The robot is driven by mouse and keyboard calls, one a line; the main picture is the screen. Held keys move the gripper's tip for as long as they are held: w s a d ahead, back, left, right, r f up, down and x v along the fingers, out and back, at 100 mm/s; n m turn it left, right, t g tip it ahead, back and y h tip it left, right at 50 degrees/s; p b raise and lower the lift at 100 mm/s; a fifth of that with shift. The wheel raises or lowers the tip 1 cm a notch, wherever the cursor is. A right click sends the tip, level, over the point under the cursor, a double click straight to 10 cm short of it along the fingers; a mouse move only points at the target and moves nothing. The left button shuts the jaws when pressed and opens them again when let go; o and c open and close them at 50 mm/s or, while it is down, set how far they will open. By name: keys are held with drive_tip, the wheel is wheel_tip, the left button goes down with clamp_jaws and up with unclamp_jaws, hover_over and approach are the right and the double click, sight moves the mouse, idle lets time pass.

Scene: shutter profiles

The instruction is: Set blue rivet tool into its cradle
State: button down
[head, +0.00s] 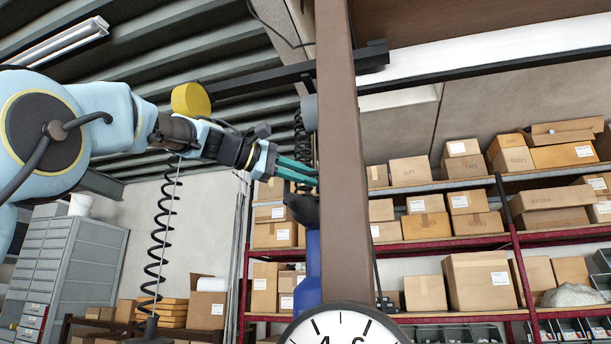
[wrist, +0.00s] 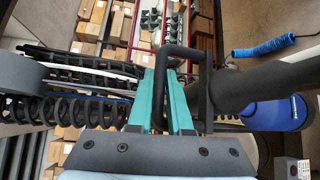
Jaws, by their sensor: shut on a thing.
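The blue rivet tool (head: 308,270) hangs upright under a black coil cord, partly hidden by the brown post. Its blue body (wrist: 275,113) and dark barrel lie at the right in the wrist view. My gripper (head: 300,172) reaches in from the left, its teal fingers at the tool's black upper part. In the wrist view my gripper (wrist: 170,95) is shut on a black loop-shaped part of the tool. The exact grip is partly hidden by the fingers. I cannot make out the cradle in either view.
The brown post (head: 345,170) stands right beside the tool and gripper. A round dial (head: 342,328) is at its foot. A second black coil (head: 163,225) hangs left. Shelves of cartons (head: 425,226) stand behind, and a grey drawer cabinet (head: 75,260) is at left.

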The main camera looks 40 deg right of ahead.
drive_tip(key=shift+f, duration=0.1)
wheel_tip(320, 180, down, 57)
drive_tip(key=b, duration=5.1)
drive_tip(key=c, duration=1.1)
unclamp_jaws()
drive_tip(key=shift+f, duration=0.1)
drive_tip(key=shift+o, duration=1.3)
drive_tip(key=shift+r, duration=0.2)
drive_tip(key=v, duration=1)
drive_tip(key=shift+a, duration=0.4)
